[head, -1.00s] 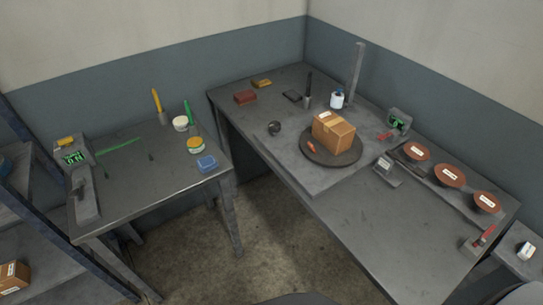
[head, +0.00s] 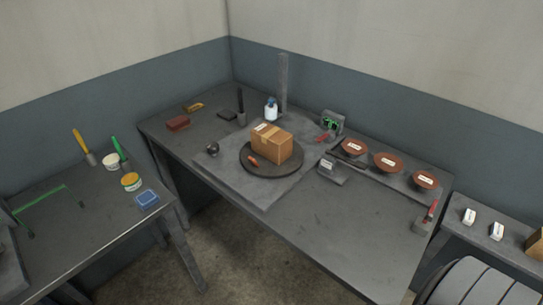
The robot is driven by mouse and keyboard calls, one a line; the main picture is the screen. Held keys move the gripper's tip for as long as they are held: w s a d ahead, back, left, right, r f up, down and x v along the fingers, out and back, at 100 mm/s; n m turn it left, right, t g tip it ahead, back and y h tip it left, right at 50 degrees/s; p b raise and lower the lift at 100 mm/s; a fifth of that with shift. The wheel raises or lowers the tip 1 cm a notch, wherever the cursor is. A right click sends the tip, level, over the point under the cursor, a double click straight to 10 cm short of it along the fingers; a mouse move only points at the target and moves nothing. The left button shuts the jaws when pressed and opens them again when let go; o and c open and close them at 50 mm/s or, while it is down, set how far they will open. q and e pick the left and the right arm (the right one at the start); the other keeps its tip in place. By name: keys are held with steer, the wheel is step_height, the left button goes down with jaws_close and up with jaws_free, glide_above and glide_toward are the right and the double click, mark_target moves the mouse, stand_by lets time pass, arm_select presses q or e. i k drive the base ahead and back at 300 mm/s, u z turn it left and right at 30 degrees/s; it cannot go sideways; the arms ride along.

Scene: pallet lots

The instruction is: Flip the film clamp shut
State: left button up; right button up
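A round dark turntable (head: 286,170) on the right-hand table carries a brown carton (head: 271,143). A small orange-red piece (head: 253,161) lies on the turntable at the carton's front left. A grey upright post (head: 283,85) stands behind it. A small red-handled device (head: 323,137) sits right of the carton, and another red lever on a grey block (head: 425,217) stands at the table's right end, its lever tilted up. I cannot tell for sure which of these is the film clamp. Neither of my grippers is in view.
Several brown discs (head: 388,162) line the table's right side, near a green-lit display (head: 333,122) and a grey labelled device (head: 332,170). A white bottle (head: 270,110) stands at the back. The front right tabletop is clear. A second table (head: 95,218) stands left.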

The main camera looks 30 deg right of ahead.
mark_target(252, 161)
steer(key=k, duration=1.35)
steer(key=u, duration=0.5)
steer(key=i, duration=1.4)
steer(key=z, duration=1)
steer(key=i, duration=0.3)
steer(key=z, duration=0.25)
